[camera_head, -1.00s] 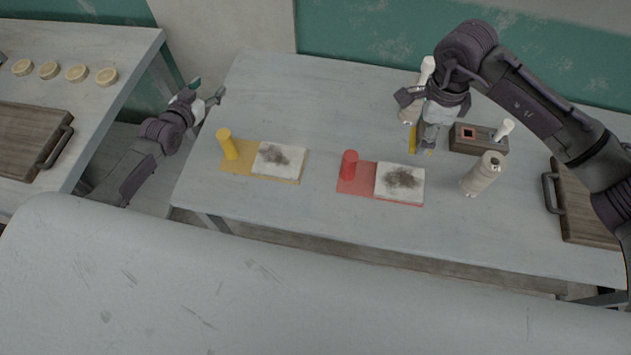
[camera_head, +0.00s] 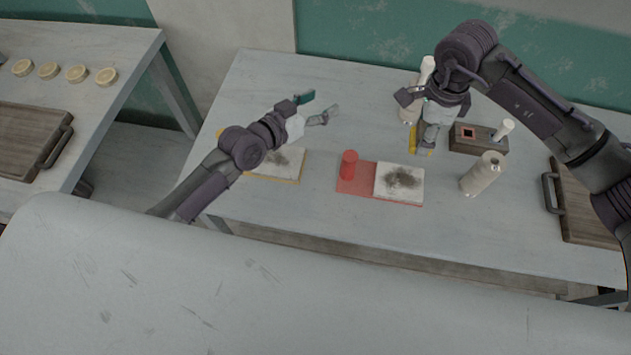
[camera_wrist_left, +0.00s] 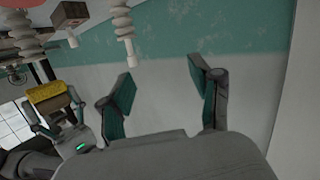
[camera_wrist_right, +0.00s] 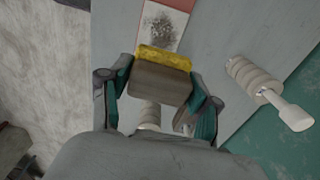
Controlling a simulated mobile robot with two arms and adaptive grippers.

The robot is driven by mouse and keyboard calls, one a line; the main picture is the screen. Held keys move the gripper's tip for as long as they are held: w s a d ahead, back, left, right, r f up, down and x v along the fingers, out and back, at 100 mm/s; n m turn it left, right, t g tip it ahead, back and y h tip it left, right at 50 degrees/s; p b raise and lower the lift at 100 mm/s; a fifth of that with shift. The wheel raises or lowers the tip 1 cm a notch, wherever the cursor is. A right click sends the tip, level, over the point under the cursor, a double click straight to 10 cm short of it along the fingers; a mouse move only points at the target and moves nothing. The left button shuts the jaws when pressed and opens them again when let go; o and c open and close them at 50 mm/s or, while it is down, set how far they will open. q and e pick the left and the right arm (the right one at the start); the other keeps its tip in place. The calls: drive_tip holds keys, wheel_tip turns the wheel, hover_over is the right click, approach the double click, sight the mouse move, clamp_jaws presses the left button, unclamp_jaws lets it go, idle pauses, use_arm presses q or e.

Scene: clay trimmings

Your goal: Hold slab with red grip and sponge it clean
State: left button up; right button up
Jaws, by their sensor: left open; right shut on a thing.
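The slab (camera_head: 412,193) with a dark smudge lies on a red base at the table's middle, and its upright red grip (camera_head: 349,165) stands at its left. The smudged slab also shows in the right wrist view (camera_wrist_right: 158,30). My right gripper (camera_head: 427,138) is shut on a sponge block, yellow at one end (camera_wrist_right: 163,57), held behind and right of the slab. The left wrist view shows this sponge (camera_wrist_left: 50,100) too. My left gripper (camera_head: 318,107) is open and empty, above the table, behind and left of the red grip.
A second smudged slab (camera_head: 290,163) on a yellow base is partly hidden by my left arm. A side table (camera_head: 90,75) at left carries several round discs.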

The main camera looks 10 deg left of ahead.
use_arm(q)
drive_tip(key=m+g, duration=0.2)
approach(343, 170)
drive_tip(key=shift+w+d+r, duration=0.1)
drive_tip(key=shift+d+r, duration=0.1)
drive_tip(key=shift+r, duration=0.15)
drive_tip(key=x, duration=1.1)
drive_tip(key=shift+w+d+f, duration=0.2)
drive_tip(key=shift+w+f, duration=0.05)
drive_tip(key=shift+f, duration=0.1)
clamp_jaws()
